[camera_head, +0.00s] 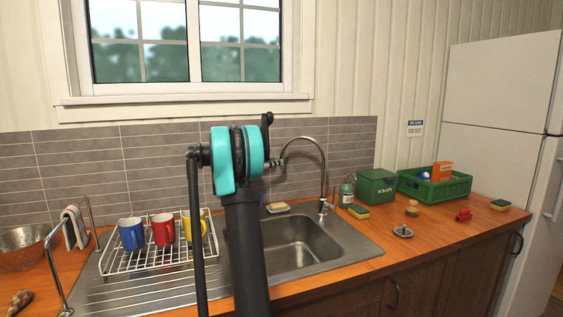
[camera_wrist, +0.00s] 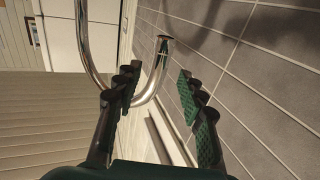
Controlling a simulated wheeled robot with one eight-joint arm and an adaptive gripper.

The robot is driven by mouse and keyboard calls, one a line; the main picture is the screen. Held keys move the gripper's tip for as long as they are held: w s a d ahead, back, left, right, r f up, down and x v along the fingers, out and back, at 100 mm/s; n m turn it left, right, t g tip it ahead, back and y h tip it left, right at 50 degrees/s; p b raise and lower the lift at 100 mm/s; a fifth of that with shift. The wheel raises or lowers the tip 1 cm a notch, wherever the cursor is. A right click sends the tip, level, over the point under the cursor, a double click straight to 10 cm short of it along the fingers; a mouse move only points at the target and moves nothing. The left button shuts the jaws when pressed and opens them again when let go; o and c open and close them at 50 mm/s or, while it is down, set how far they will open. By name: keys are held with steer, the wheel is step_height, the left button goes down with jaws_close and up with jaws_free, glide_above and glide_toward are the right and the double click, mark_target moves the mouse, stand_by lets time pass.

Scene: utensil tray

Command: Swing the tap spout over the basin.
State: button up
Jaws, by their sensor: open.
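The chrome tap (camera_head: 323,172) stands at the back right of the sink, its arched spout (camera_head: 304,138) reaching left along the tiled wall. The steel basin (camera_head: 300,256) is in front of and below it, partly hidden by my arm. My gripper (camera_head: 275,163) is level with the spout's downturned end, which it partly hides in the head view. In the wrist view my gripper (camera_wrist: 159,75) is open, its fingers spread. The spout (camera_wrist: 164,55) shows between them, its open end close to the tiles. I cannot tell whether a finger touches it.
A rack (camera_head: 163,257) with blue, red and yellow mugs stands left of the basin. A soap dish (camera_head: 278,208) lies behind it. Right of the tap are a soap bottle (camera_head: 347,191), a green tin (camera_head: 377,187) and a green crate (camera_head: 447,186). The tiled wall (camera_wrist: 245,75) is close to my gripper.

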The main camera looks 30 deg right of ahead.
steer(key=shift+w+d, duration=0.15)
steer(key=shift+d, duration=1.1)
steer(key=shift+w+d, duration=0.15)
steer(key=shift+d, duration=1.05)
jaws_close()
